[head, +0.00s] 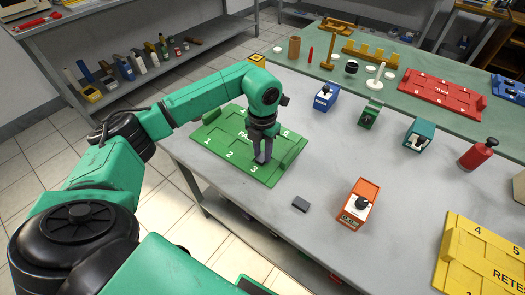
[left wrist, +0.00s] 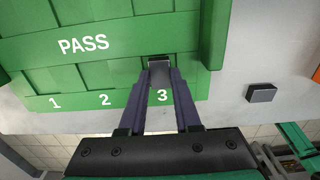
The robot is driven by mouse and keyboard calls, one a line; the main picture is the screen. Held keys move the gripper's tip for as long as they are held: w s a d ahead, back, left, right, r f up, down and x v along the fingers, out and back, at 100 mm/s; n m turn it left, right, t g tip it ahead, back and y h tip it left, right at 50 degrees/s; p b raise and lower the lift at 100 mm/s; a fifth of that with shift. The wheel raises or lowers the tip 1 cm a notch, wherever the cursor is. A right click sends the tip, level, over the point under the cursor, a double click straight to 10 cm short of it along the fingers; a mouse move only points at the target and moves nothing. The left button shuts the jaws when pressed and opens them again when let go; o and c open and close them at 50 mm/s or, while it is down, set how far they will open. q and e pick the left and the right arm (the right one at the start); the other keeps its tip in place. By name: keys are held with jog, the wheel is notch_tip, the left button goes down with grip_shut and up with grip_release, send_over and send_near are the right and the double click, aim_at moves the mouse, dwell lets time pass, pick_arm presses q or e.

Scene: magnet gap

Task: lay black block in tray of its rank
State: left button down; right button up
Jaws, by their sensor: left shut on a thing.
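My left gripper (head: 262,160) is shut on a dark block (left wrist: 160,70), held between the fingertips at the compartment marked 3 of the green PASS tray (head: 215,140). The fingers mostly hide this block in the head view. I cannot tell whether it touches the tray floor. The green tray (left wrist: 80,75) also fills much of the left wrist view, with numbers 1, 2 and 3 along its near edge. A second dark block (head: 301,204) lies on the grey table, right of the tray; it also shows in the left wrist view (left wrist: 261,93). My right gripper is not in view.
An orange gauge (head: 359,204) with a display stands right of the loose block. A yellow RETEST tray (head: 480,255) lies at the right, a red FAIL tray (head: 440,93) at the back. Blue (head: 325,97), green (head: 370,114) and teal (head: 418,133) devices and a red bottle (head: 478,154) stand behind.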

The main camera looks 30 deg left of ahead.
pick_arm(q)
jog(key=shift+f, duration=0.15)
jog(key=c, duration=0.5)
grip_release()
jog(key=c, duration=0.6)
jog(key=shift+o, duration=0.2)
notch_tip(320, 180, up, 5)
jog(key=p, duration=0.3)
jog(key=shift+f, duration=0.2)
jog(key=shift+o, duration=0.3)
jog(key=o, duration=0.5)
